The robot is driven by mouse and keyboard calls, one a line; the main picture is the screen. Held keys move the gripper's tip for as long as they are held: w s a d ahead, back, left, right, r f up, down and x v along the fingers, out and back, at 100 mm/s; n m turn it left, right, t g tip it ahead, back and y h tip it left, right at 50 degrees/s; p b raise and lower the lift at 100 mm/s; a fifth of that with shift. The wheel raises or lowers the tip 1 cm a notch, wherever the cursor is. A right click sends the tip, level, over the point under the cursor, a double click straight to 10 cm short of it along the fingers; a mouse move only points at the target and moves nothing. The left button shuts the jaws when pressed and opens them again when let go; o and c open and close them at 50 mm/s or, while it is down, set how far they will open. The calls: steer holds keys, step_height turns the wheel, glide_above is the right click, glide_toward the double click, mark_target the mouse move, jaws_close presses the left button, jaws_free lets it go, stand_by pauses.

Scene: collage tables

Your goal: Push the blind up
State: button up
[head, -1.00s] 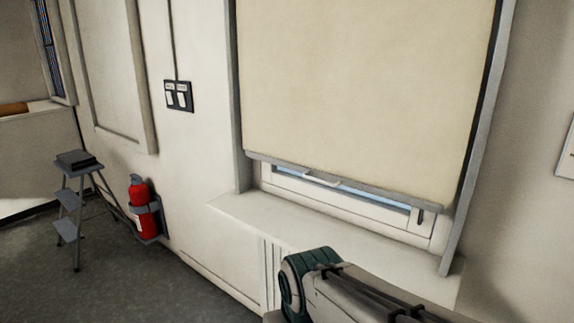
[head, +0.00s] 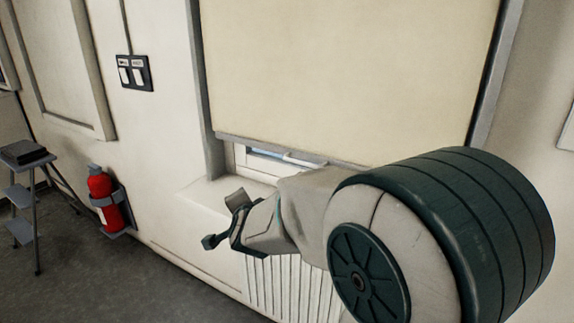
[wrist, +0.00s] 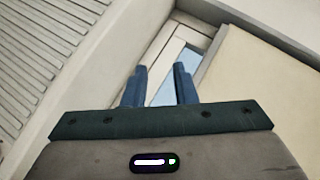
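The cream roller blind (head: 350,80) is pulled down over most of the window. Its grey bottom bar slopes down to the right, with a pale handle (head: 302,160) on it. A strip of window (head: 258,155) shows below the bar. My gripper (head: 223,219) is below and left of the handle, in front of the sill, fingers pointing left. In the wrist view the gripper (wrist: 161,80) has its two blue fingers apart with nothing between them. The blind (wrist: 252,95) shows there at the right, clear of the fingers. My arm hides the right part of the bar.
A white sill (head: 203,194) and a ribbed radiator (head: 285,285) are below the window. A red fire extinguisher (head: 104,200) hangs on the wall at left. A grey step stool (head: 30,190) stands at far left. Wall switches (head: 134,72) are left of the window frame.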

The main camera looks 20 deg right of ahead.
steer(key=w+d+m+t+h, duration=0.1)
steer(key=w+d+m+h, duration=0.2)
steer(key=d+m+h, duration=0.3)
steer(key=m+g+h+p, duration=0.2)
steer(key=m+h, duration=0.6)
glide_toward(302, 163)
steer(key=x, duration=1)
steer(key=shift+w+d+f, duration=0.15)
steer(key=shift+w, duration=0.1)
jaws_close()
